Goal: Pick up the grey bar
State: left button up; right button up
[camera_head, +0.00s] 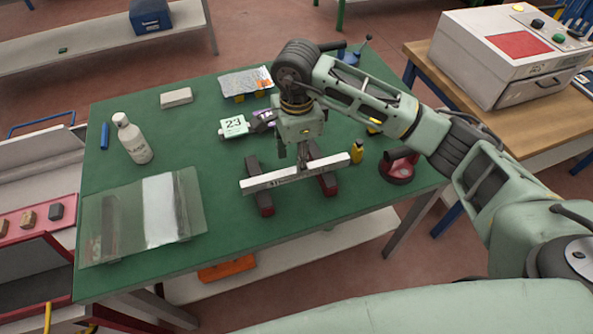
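A long light grey bar (262,182) lies across two dark supports with red ends (264,202) on the green table (225,268). My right gripper (297,160) points down over the middle of the bar. Its fingers reach down to or very near the bar's far side, and the view does not show whether they are closed on it. The bar looks level and seems to rest on the supports. My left gripper is out of view.
Near the bar are a small yellow bottle (357,152) and a red suction cup (397,168). Left are glass sheets (190,205), a white bottle (133,140) and a pale block (176,97). A grey machine (500,60) stands right.

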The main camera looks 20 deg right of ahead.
notch_tip(320, 180, down, 5)
jog(key=shift+w+r+p, duration=0.15)
jog(key=shift+r+p, duration=0.05)
jog(key=shift+p, duration=0.8)
jog(key=shift+f, duration=0.6)
grip_shut()
jog(key=shift+w, duration=0.1)
